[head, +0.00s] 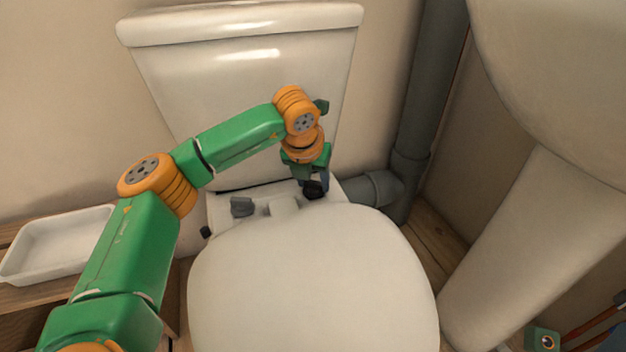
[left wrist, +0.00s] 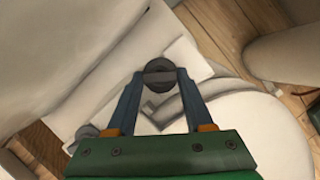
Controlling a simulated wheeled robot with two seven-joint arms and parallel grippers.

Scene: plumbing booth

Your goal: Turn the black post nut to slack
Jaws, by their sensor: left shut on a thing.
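The black post nut (head: 314,190) sits at the back of the toilet seat, at the right-hand hinge, below the cistern. My left gripper (head: 315,183) reaches down to it from above and is shut on it. In the left wrist view the nut (left wrist: 159,70) shows as a dark round knob with a lighter grey band across it, between the two blue fingertips (left wrist: 159,74). Its lower part and the post are hidden.
The white cistern (head: 245,75) stands close behind my left arm. The closed lid (head: 312,285) lies in front. A grey fitting (head: 241,207) is at the left hinge. A grey pipe (head: 376,188) is at right, a white tray (head: 58,246) at left, the basin pedestal (head: 520,245) further right.

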